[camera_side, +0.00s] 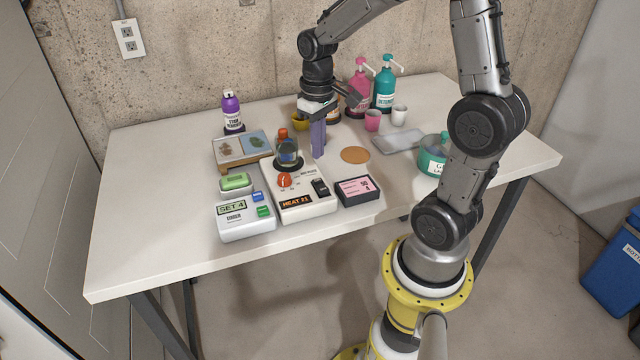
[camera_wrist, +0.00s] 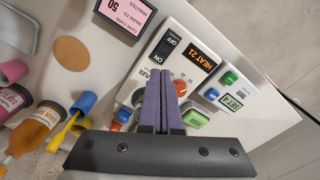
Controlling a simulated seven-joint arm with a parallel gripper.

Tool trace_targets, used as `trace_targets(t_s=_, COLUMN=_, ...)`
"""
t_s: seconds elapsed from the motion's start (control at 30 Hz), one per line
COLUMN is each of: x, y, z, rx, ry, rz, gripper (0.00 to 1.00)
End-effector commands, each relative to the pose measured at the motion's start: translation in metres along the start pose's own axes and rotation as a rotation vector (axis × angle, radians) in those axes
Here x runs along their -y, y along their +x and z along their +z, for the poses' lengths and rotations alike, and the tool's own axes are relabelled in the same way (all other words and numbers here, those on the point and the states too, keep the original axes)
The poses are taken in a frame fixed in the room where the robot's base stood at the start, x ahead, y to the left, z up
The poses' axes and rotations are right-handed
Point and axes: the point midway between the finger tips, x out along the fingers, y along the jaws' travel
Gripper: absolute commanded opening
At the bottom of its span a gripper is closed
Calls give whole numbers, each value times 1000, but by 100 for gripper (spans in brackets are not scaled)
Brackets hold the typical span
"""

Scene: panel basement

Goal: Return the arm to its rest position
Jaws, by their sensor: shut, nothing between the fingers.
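My gripper (camera_side: 318,140) is above the middle of the white table (camera_side: 130,240), pointing down, with its purple-grey fingers together and empty. In the wrist view the shut fingers (camera_wrist: 164,100) reach over the white hot plate (camera_wrist: 200,28). The hot plate (camera_side: 300,207) shows "HEAT 21" and has an orange dial and a black switch. A glass vessel with dark contents and an orange top (camera_side: 288,153) stands on it, just left of my fingers in the side view. I cannot tell the exact gap between them.
A timer (camera_side: 246,218) reading "SET 4" and a card box (camera_side: 359,190) stand in front. Pink (camera_side: 360,85) and teal (camera_side: 385,88) pump bottles stand behind, with cups (camera_side: 372,121) nearby. A purple bottle (camera_side: 232,112) is back left, a teal-labelled pot (camera_side: 432,158) right. The table's front left is clear.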

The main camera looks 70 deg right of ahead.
Motion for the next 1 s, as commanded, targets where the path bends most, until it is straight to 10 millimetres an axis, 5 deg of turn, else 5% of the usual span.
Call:
trace_targets(t_s=0.13, x=10, y=-9, z=-3, rx=-30, ry=-32, rz=4, gripper=0)
trace_targets(t_s=0.27, x=34, y=-45, z=3, rx=-137, ry=-108, rz=13, gripper=0)
trace_targets(t_s=0.53, x=85, y=-110, z=80, rx=-397, ry=-267, rz=-11, gripper=0)
trace_targets(t_s=0.8, x=92, y=-109, z=144, rx=-517, ry=-297, rz=-60, gripper=0)
trace_targets(t_s=1.0, x=90, y=-97, z=150, rx=-489, ry=-256, rz=-65, gripper=0)
